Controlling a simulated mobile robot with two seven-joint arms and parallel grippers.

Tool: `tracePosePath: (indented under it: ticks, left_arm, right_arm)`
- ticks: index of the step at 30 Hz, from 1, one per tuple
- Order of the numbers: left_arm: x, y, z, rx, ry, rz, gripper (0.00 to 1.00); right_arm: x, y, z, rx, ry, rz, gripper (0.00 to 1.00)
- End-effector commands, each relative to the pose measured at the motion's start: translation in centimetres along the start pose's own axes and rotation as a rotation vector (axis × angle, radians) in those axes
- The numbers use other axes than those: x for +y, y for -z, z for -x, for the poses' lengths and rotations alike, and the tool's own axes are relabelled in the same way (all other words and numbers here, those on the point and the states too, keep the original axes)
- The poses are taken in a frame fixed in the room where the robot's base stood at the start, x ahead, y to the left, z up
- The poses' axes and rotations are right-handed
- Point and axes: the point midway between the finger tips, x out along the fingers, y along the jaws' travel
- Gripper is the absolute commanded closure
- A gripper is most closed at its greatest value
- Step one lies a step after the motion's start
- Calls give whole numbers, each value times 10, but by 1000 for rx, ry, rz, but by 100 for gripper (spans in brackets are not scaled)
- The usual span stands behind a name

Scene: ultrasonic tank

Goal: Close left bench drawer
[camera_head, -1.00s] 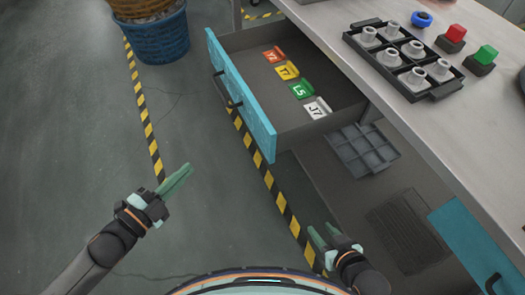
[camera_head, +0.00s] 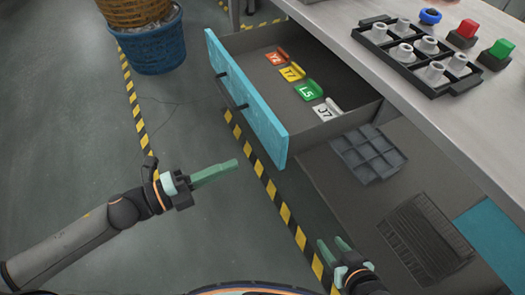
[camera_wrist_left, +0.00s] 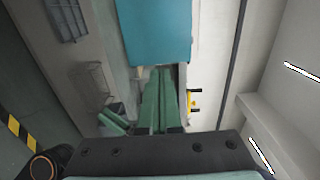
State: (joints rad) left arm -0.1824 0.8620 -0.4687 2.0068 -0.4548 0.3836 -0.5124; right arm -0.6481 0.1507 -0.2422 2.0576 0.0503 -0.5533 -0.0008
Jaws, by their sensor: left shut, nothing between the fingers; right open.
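The left bench drawer (camera_head: 245,98) stands pulled out from under the bench, with a blue front and a dark bar handle (camera_head: 231,91). Several coloured tags (camera_head: 301,80) lie inside it. My left gripper (camera_head: 236,164) is shut and empty, to the left of the drawer front's near end and apart from it. In the left wrist view my left gripper's fingers (camera_wrist_left: 160,95) point towards a blue panel (camera_wrist_left: 155,30). My right gripper (camera_head: 331,246) is open and empty at the lower middle, below the drawer.
On the bench top (camera_head: 440,110) stand a black rack (camera_head: 418,58) of grey parts, a red button (camera_head: 464,33) and a green button (camera_head: 497,54). A grey divided tray (camera_head: 368,153) lies on the lower shelf. A blue basket (camera_head: 150,45) stands at upper left.

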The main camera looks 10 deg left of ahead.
Motion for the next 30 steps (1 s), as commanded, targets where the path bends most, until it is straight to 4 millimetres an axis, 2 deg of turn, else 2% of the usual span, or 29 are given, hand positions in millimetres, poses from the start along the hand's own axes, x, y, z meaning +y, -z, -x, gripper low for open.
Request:
tracePosePath:
  ticks: [9, 15, 21, 30]
  left_arm:
    - [-2, -1, -49, -1, 2, -1, 100]
    - [-1, -1, -74, -1, 2, -1, 100]
    - [0, 0, -86, -2, 0, 2, 100]
    - [1, 0, -87, -2, -1, 2, 100]
  right_arm:
    - [0, 0, 2, -5, -1, -1, 55]
    - [0, -3, 1, -12, -2, -2, 55]
    - [-1, -2, 1, -11, -1, -5, 55]
    - [-2, -1, 1, -8, 1, -12, 55]
